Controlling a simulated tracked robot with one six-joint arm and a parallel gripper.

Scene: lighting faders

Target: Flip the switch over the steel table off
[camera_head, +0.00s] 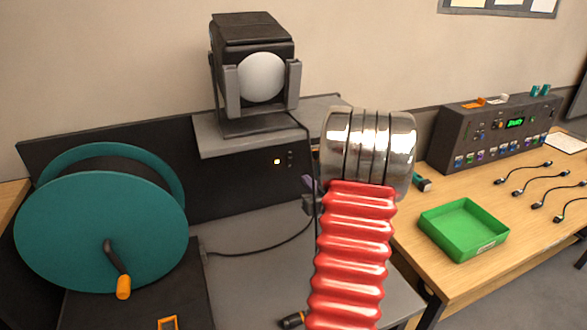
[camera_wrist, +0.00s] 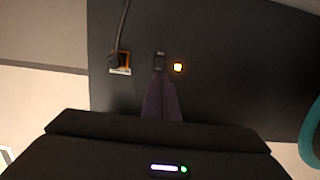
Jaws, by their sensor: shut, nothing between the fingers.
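The switch (camera_wrist: 160,60) is a small grey piece on a dark upright panel; in the head view it appears as a small dark detail (camera_head: 290,158) above the grey steel table (camera_head: 245,238). In the head view the gripper (camera_head: 308,184) is mostly hidden behind my red and chrome arm.
An orange-framed socket with a cable (camera_wrist: 120,62) is beside the switch. A spotlight (camera_head: 254,65) stands on a shelf above. A teal cable reel (camera_head: 75,232) is at left. A green tray (camera_head: 462,230) and a fader console (camera_head: 500,130) are on the wooden table at right.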

